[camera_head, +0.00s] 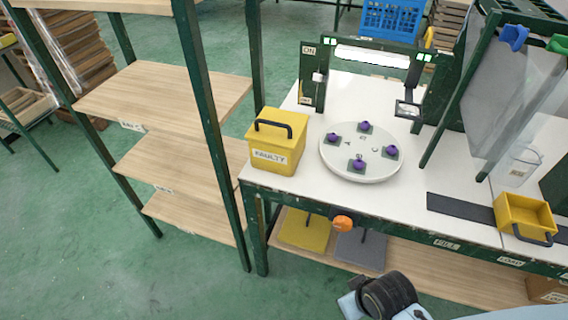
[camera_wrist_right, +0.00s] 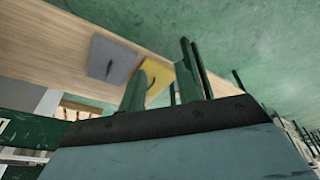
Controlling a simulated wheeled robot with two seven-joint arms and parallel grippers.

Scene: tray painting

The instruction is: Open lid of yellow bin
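The yellow bin (camera_head: 288,158) labelled FAULTY stands on the left end of the white worktable. Its yellow lid (camera_head: 264,134) with a black handle (camera_head: 274,124) is on top and looks closed. One of my arm parts, blue-grey with a black joint, shows at the bottom of the head view, well below the bin and apart from it. No fingertips show there. The right wrist view shows a grey body with a dark edge and dark green upright shapes beyond it; I cannot tell whether these are fingers or table legs. My left gripper is not in view. The bin is not visible in the wrist view.
A round white turntable (camera_head: 336,160) with several purple-topped pieces is right of the bin. A green frame (camera_head: 310,80) stands behind. A wooden shelf unit (camera_head: 165,88) is close on the left. An open yellow box (camera_head: 508,221) sits at the right. An orange knob (camera_head: 342,223) is on the front edge.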

